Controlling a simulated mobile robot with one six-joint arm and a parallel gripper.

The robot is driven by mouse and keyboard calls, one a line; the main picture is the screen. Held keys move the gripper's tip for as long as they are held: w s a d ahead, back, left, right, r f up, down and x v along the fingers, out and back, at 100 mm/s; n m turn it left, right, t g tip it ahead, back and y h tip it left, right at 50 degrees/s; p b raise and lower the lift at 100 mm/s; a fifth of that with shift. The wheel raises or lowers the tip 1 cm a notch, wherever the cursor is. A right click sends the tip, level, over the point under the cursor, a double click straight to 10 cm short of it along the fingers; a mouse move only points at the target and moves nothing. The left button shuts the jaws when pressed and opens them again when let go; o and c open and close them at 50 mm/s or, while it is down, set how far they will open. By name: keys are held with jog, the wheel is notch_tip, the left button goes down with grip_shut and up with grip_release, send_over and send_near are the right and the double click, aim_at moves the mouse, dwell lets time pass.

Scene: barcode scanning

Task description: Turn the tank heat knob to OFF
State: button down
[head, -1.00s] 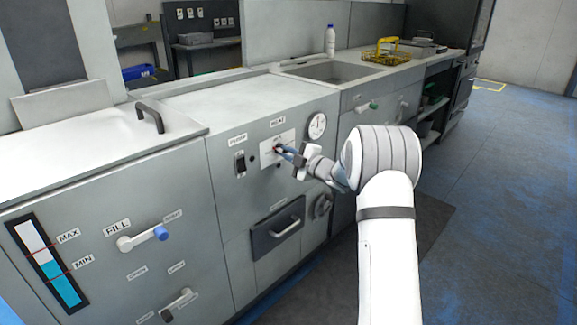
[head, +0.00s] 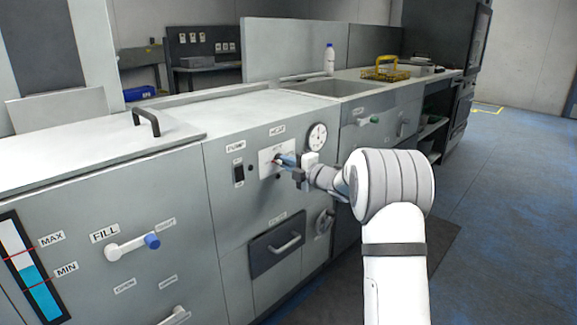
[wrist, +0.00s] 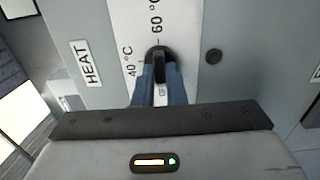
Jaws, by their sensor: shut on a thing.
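The black tank heat knob (wrist: 158,58) sits on a white dial plate (wrist: 130,20) marked 40 °C and 60 °C, beside a HEAT label (wrist: 92,62). My gripper (wrist: 159,82) is shut on the knob, with one blue-grey finger on each side of its grip bar. The bar lies in line with the fingers. A mark below the knob is partly hidden between the fingers, and I cannot read it fully. In the head view my gripper (head: 281,160) meets the dial plate (head: 266,166) on the cabinet front, and covers most of the knob.
A round gauge (head: 317,136) is just right of the dial plate, and a black switch (head: 239,174) is left of it. A drawer handle (head: 287,243) sticks out below. A FILL lever (head: 130,247) is at lower left. The floor on the right is clear.

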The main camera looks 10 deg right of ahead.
jog(key=shift+d, duration=0.1)
jog(key=c, duration=1.5)
grip_release()
jog(key=p+v, duration=0.2)
jog(key=v, duration=0.5)
jog(key=shift+s+d, duration=0.25)
jog(key=shift+s, duration=0.05)
